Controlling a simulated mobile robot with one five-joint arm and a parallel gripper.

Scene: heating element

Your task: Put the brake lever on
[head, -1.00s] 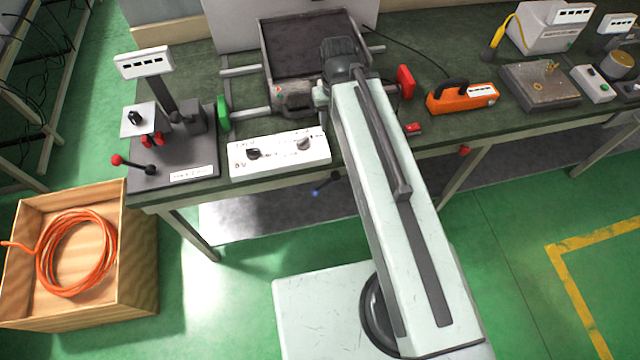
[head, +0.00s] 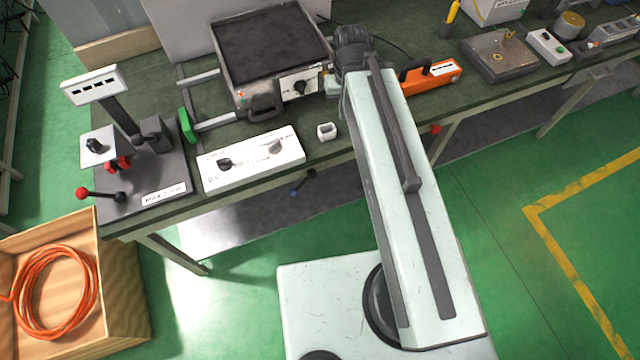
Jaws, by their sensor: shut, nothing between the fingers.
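Two ball-ended levers show, and I cannot tell which is the brake lever. One, with a red ball (head: 82,193), sticks out to the left at the front of the dark stand at the bench's left end. The other, with a blue ball (head: 295,193), hangs below the bench's front edge. A red knob (head: 435,129) also shows at the front edge, right of my arm. My pale arm reaches over the bench, its dark joint beside the heating plate (head: 270,45). My gripper and its fingers are hidden behind the arm.
An orange device (head: 432,76) lies right of my arm. A wooden crate (head: 120,290) with an orange cable (head: 55,290) stands at left. Floor at right is open.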

